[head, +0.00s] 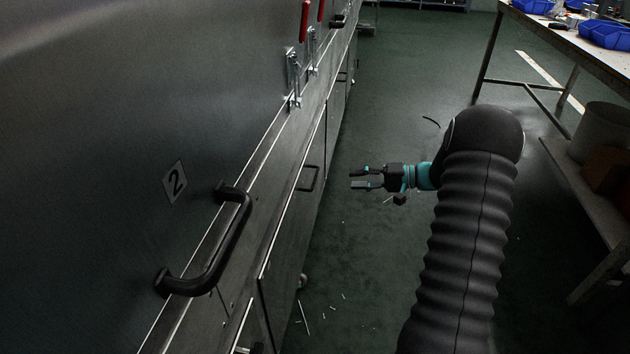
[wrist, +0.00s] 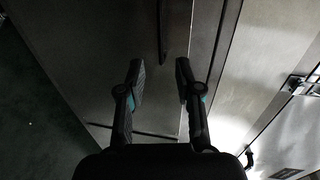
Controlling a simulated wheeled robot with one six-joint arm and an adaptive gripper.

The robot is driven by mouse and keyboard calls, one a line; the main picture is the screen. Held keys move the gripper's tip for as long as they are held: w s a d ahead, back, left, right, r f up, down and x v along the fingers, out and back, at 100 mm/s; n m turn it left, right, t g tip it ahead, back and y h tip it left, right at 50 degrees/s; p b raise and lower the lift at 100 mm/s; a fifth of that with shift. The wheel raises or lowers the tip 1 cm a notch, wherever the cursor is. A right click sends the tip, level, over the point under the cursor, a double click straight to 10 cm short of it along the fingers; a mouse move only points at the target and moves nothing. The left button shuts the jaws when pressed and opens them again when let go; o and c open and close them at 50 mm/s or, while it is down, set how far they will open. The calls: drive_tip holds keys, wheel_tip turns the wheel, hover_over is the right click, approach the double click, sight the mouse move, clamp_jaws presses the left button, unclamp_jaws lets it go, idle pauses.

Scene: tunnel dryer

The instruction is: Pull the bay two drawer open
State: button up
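The number 2 plate (head: 175,181) is on the upper steel panel at the left. Below the ledge, a drawer front (head: 292,225) carries a thin dark handle (head: 309,178). It looks shut, flush with its neighbours; no label on it shows. My gripper (head: 355,178) is to the right of this handle, pointing at it, with a gap between them. In the wrist view my gripper (wrist: 160,74) has its two fingers apart with nothing between them. A dark upright bar, seemingly the handle (wrist: 162,30), lies ahead, roughly in line with the finger gap.
A large black handle (head: 213,248) juts out from the upper panel. Latches with red grips (head: 305,20) are farther along. A workbench (head: 575,45) with blue bins stands at the right. The green floor (head: 395,90) between is mostly open, with small scraps.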

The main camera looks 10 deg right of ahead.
sight(314, 181)
drive_tip(key=p+x, duration=0.1)
drive_tip(key=x, duration=1.2)
clamp_jaws()
